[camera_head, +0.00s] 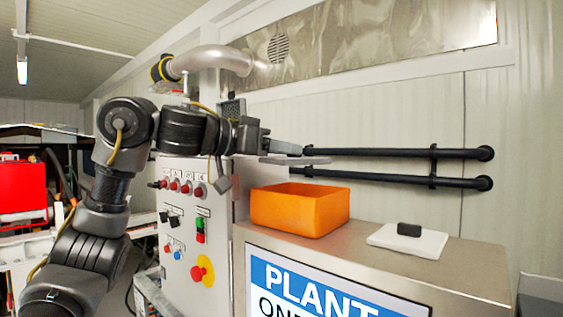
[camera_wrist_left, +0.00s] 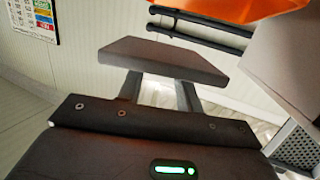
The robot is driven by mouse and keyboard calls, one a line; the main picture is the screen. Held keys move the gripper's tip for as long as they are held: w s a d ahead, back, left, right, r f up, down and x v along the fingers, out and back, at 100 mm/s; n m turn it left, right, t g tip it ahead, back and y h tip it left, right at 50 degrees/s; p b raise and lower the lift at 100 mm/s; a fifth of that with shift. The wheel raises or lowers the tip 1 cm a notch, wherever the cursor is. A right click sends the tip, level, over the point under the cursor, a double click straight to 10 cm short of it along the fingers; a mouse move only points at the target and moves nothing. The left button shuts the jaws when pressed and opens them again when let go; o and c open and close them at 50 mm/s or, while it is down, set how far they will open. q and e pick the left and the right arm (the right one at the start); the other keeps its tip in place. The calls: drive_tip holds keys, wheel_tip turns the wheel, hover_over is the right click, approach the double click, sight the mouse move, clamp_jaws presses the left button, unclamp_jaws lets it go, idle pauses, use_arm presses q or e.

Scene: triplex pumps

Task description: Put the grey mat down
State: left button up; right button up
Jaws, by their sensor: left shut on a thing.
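The grey mat (camera_head: 296,160) is a thin flat slab held roughly level in the air, above and behind the orange bin's left rim in the head view. My left gripper (camera_head: 292,150) reaches in from the left and is shut on it. In the left wrist view the mat (camera_wrist_left: 165,58) spans across both fingers of my left gripper (camera_wrist_left: 160,88), clear of any surface. My right gripper is in neither view.
An open orange bin (camera_head: 300,212) stands on the metal cabinet top (camera_head: 462,262). To its right lies a white board (camera_head: 385,238) with a black block (camera_head: 409,229) on it. Black pipes (camera_head: 400,153) run along the wall behind. A control panel (camera_head: 190,225) stands left of the cabinet.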

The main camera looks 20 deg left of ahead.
use_arm(q)
drive_tip(key=shift+w+f, duration=0.15)
drive_tip(key=shift+f, duration=0.05)
wheel_tip(320, 180, down, 2)
drive_tip(key=shift+w+f, duration=0.1)
drive_tip(key=shift+f, duration=0.05)
drive_tip(key=shift+w+a+f, duration=0.1)
drive_tip(key=shift+f, duration=0.45)
drive_tip(key=shift+f, duration=0.15)
drive_tip(key=shift+f+b, duration=0.3)
drive_tip(key=shift+f, duration=0.2)
drive_tip(key=o, duration=1)
drive_tip(key=shift+r, duration=0.1)
drive_tip(key=shift+c, duration=0.2)
